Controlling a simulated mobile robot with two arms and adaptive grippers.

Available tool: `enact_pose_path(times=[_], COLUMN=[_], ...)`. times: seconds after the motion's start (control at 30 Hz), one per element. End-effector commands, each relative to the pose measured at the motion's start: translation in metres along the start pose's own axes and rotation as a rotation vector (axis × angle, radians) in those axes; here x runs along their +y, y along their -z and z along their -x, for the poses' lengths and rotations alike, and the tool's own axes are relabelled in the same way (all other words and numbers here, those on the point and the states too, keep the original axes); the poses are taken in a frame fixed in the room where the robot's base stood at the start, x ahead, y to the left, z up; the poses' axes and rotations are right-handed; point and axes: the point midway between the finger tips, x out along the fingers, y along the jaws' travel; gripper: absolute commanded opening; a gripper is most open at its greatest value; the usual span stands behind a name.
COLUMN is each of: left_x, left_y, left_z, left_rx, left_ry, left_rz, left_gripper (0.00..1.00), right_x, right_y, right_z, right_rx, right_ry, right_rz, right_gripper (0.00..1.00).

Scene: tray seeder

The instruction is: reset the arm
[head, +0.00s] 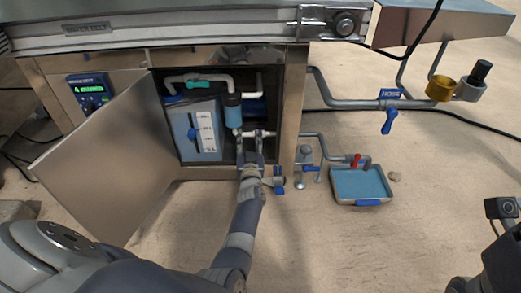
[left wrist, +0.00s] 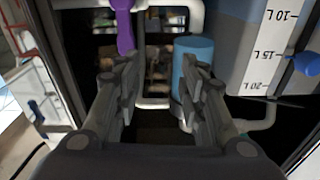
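My left arm reaches into the open cabinet under the belt. My left gripper (head: 251,156) is just inside the cabinet opening, low and right of its middle, in front of the pipework. In the left wrist view its two fingers (left wrist: 155,95) stand apart with nothing held between them. A blue cylindrical filter (head: 233,110) is just above the gripper; in the left wrist view the filter (left wrist: 193,65) is behind the right finger. Dark parts of my right arm show at the lower right edge of the head view, but its fingers cannot be made out.
The cabinet door (head: 105,160) hangs open to the left. A blue tank with a litre scale (head: 206,132) stands inside the cabinet on the left. A shallow tray of blue liquid (head: 368,202) is on the floor at right, near a blue-handled hose valve (head: 389,120). Floor between is mostly clear.

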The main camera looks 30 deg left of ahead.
Motion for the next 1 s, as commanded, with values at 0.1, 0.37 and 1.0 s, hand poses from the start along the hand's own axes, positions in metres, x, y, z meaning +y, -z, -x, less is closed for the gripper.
enact_pose_path(times=[0.1,0.37,1.0], left_x=[0.044,0.045,0.044], left_y=[-0.02,-0.021,-0.019], left_z=[0.034,0.033,-0.031], left_rx=[-0.06,-0.06,-0.052], left_ry=[-0.039,-0.039,-0.032], left_rz=[0.055,0.055,0.058], left_gripper=[0.37,0.37,0.37], right_x=[0.0,0.0,0.0], right_y=[0.0,0.0,0.0], right_z=[0.0,0.0,0.0], right_rx=[0.0,0.0,0.0], right_ry=[0.0,0.0,0.001], right_rz=[0.0,0.0,0.0], right_gripper=[0.0,0.0,0.0])
